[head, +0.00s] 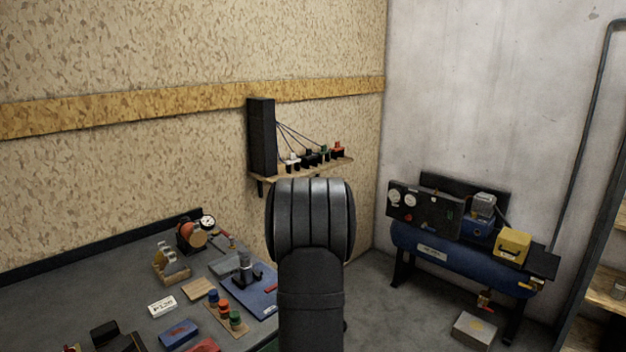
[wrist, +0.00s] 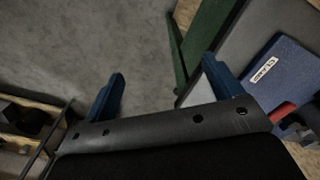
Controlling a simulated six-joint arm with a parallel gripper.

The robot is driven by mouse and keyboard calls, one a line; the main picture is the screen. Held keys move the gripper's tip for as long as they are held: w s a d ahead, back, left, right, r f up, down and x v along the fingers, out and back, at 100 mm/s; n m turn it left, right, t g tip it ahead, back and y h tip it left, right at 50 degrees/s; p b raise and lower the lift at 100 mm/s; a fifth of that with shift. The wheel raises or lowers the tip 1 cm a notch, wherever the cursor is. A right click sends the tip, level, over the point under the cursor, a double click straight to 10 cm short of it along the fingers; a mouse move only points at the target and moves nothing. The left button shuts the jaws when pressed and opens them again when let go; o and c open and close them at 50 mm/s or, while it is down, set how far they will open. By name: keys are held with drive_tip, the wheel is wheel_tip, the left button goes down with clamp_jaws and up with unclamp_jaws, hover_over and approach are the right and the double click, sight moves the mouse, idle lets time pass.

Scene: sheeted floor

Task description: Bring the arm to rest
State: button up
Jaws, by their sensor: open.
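My arm (head: 311,230) stands upright in the middle of the head view, its dark rounded joint in front of the wall. The gripper itself is hidden in the head view. In the wrist view my gripper (wrist: 162,83) shows two blue fingers spread wide apart. It is open and nothing is between the fingers. Beneath it lies bare grey floor, with a green bar and the edge of a grey bench top close to the right finger.
A grey bench (head: 100,290) on the left holds a blue board (head: 262,302), a gauge (head: 208,222) and several small parts. A wall shelf (head: 305,168) carries a black box. A blue compressor (head: 455,259) stands at right, beside shelving (head: 600,270).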

drive_tip(key=s+f+n, duration=0.1)
drive_tip(key=s+f, duration=0.2)
drive_tip(key=f, duration=0.4)
drive_tip(key=shift+s+d, duration=0.35)
drive_tip(key=w+a+r+m, duration=0.1)
drive_tip(key=w+r, duration=0.2)
drive_tip(key=r, duration=0.2)
drive_tip(key=w+a+r, duration=0.2)
drive_tip(key=r, duration=0.3)
drive_tip(key=w+a+r+n, duration=0.2)
drive_tip(key=a+r, duration=0.2)
drive_tip(key=a, duration=0.4)
drive_tip(key=shift+w+a, duration=0.2)
drive_tip(key=shift+w, duration=0.1)
drive_tip(key=shift+d, duration=0.1)
